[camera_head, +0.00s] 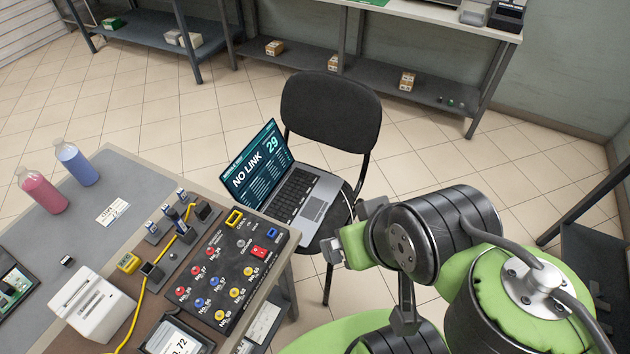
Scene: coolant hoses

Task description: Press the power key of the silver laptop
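The silver laptop (313,209) stands open on the seat of a black chair (333,110). Its lit screen (257,167) faces right and reads "NO LINK 29". The dark keyboard (293,194) is in clear view, but the power key is too small to make out. My gripper (350,229) is to the right of the laptop, over the chair's right side, and looks apart from it. Its two dark finger parts show well separated on either side of the green palm, with nothing seen between them. The palm partly hides the fingertips.
The workbench (149,165) at left carries a button panel (232,262), a yellow cable (143,298), a white device (92,304), and pink (42,191) and blue bottles (77,165). Shelving (385,82) stands behind the chair. Tiled floor is free around the chair.

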